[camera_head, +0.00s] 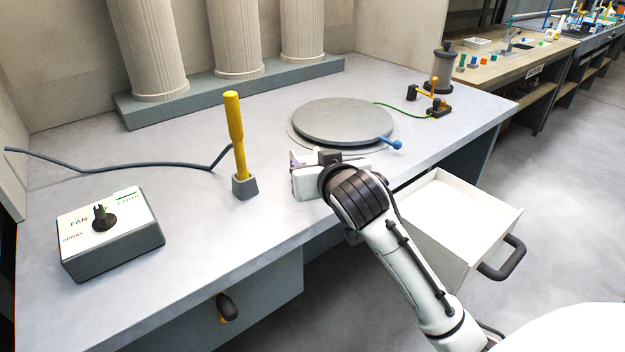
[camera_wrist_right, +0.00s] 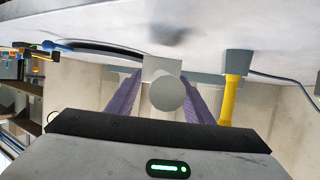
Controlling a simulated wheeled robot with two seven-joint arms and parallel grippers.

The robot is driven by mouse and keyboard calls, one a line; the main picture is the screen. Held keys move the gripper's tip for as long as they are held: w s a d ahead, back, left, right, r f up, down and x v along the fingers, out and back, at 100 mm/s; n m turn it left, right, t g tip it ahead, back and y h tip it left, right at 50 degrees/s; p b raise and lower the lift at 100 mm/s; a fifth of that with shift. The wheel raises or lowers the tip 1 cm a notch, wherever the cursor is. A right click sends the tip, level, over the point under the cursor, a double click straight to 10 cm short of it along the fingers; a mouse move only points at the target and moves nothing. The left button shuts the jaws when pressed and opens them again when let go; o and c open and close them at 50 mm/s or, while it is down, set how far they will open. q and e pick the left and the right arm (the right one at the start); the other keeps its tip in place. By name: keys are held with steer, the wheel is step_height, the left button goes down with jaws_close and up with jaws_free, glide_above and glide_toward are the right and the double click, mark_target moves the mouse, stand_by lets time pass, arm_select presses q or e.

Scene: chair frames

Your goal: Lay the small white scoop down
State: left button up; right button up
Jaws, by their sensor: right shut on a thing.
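The small white scoop (camera_wrist_right: 168,94) shows in the right wrist view between the two purple fingers of my right gripper (camera_wrist_right: 163,98). Its round end faces the camera, with a pale square part behind it. My right gripper is shut on it. In the head view my right gripper (camera_head: 296,160) is over the front part of the grey bench, just in front of the round turntable. The scoop is mostly hidden there by the gripper and wrist. I cannot tell whether it touches the bench top. My left gripper is not in view.
A yellow-handled tool stands upright in a grey holder (camera_head: 245,186), left of the gripper. The turntable (camera_head: 343,122) with a blue-knobbed lever (camera_head: 391,144) is behind. An open white drawer (camera_head: 455,212) juts out at right. A control box (camera_head: 110,240) sits front left. Bench between box and holder is clear.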

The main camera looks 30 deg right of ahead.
step_height(320, 180, down, 3)
steer(key=shift+r+b, duration=0.15)
steer(key=shift+b, duration=0.15)
steer(key=shift+f, duration=0.35)
steer(key=shift+r, duration=0.1)
steer(key=shift+f, duration=0.2)
steer(key=o, duration=1.1)
steer(key=shift+o, duration=0.2)
